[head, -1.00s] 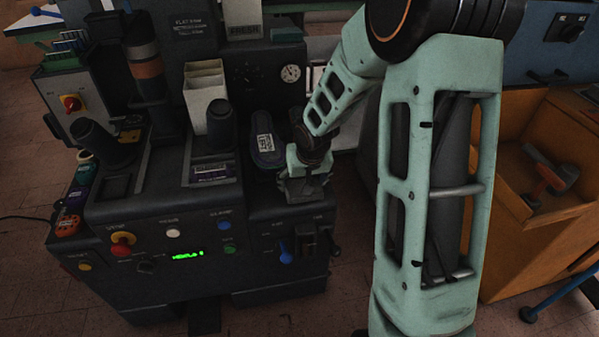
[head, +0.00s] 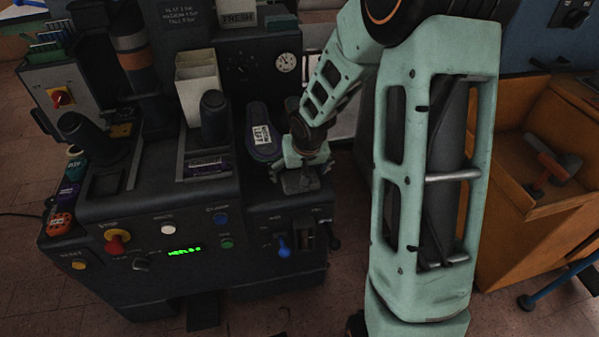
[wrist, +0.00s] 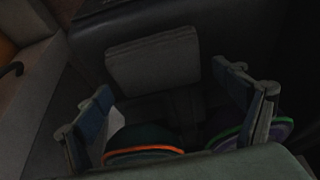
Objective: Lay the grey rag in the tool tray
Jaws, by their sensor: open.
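A flat grey pad with rounded corners, which looks like the folded grey rag (wrist: 152,60), lies on a dark surface in the wrist view. My gripper (wrist: 165,112) is open, and the pad shows beyond its fingertips, not between them. In the head view my gripper (head: 299,178) is low over the right end of the dark machine, beside a purple-edged shoe sole (head: 262,135) with a label.
The dark press (head: 270,215) has a red knob (head: 117,240), a blue lever (head: 284,247) and several buttons on its front. A pale upright holder (head: 197,85) stands on it. In the wrist view an orange-rimmed round edge (wrist: 145,151) and a purple-and-green one lie close to the fingers.

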